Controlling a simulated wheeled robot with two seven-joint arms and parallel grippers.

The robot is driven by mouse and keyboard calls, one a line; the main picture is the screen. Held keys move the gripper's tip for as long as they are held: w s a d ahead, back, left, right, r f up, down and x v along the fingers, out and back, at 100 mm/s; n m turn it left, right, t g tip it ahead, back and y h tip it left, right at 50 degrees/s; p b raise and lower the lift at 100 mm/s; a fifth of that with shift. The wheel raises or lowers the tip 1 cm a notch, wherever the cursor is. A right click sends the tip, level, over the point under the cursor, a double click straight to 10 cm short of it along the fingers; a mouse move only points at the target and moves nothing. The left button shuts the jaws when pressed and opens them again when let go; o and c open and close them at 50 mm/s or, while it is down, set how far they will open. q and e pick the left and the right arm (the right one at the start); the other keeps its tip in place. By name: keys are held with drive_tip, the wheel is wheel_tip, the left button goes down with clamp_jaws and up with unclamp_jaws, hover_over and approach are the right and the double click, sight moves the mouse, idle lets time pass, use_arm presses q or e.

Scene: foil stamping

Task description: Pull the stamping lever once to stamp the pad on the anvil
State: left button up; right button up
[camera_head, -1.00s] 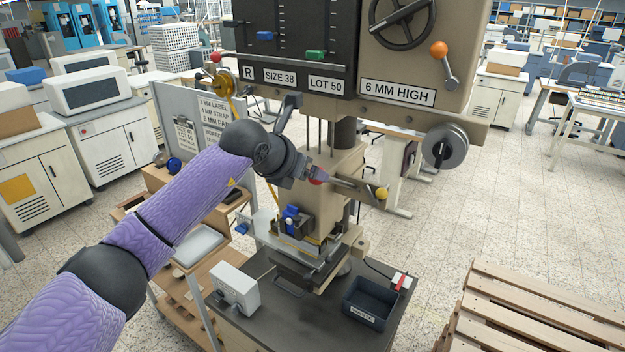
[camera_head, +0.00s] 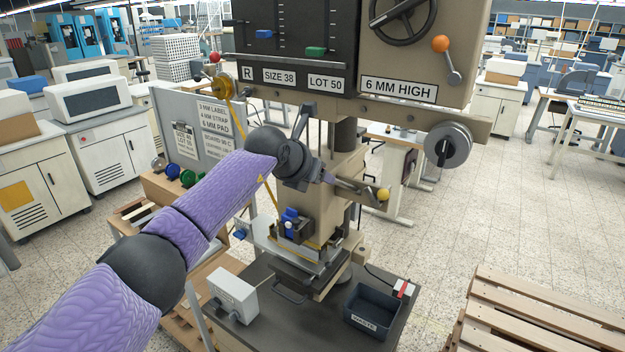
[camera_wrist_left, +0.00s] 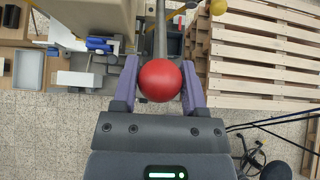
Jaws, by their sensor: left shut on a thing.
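The stamping lever shows in the left wrist view as a grey bar (camera_wrist_left: 160,38) ending in a red ball knob (camera_wrist_left: 160,80). My left gripper (camera_wrist_left: 160,88) is shut on that knob, one finger on each side. In the head view my left gripper (camera_head: 326,178) is at the lever's near end in front of the beige press column, and hides the knob. The dark anvil area (camera_head: 300,268) is low on the press, below the blue part (camera_head: 290,219). I cannot make out the pad on it. My right gripper is not in view.
A yellow ball (camera_head: 383,194) sits right of the lever. The bench holds a dark waste bin (camera_head: 372,308) and a white box (camera_head: 233,293). A wooden pallet (camera_head: 540,315) stands at the lower right. Above are the dark scale panel and a handwheel (camera_head: 448,145).

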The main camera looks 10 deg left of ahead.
use_arm(q)
clamp_jaws()
drive_tip(key=shift+s+a+f+b, duration=0.15)
drive_tip(key=shift+s+f+b, duration=0.3)
drive_tip(key=shift+f, duration=0.25)
drive_tip(key=shift+s+a+f+b, duration=0.15)
drive_tip(key=shift+s+f+b, duration=0.15)
drive_tip(key=shift+f+b, duration=0.3)
drive_tip(key=shift+f, duration=0.1)
drive_tip(key=shift+s+a+f+b, duration=0.1)
drive_tip(key=shift+s+f+b, duration=0.35)
drive_tip(key=shift+f, duration=0.3)
drive_tip(key=shift+s+a+f+b, duration=0.1)
drive_tip(key=shift+s+f+b, duration=0.1)
drive_tip(key=shift+f+b, duration=0.45)
drive_tip(key=f+b, duration=0.2)
drive_tip(key=f, duration=0.1)
drive_tip(key=shift+s+a, duration=0.15)
drive_tip(key=shift+s, duration=0.25)
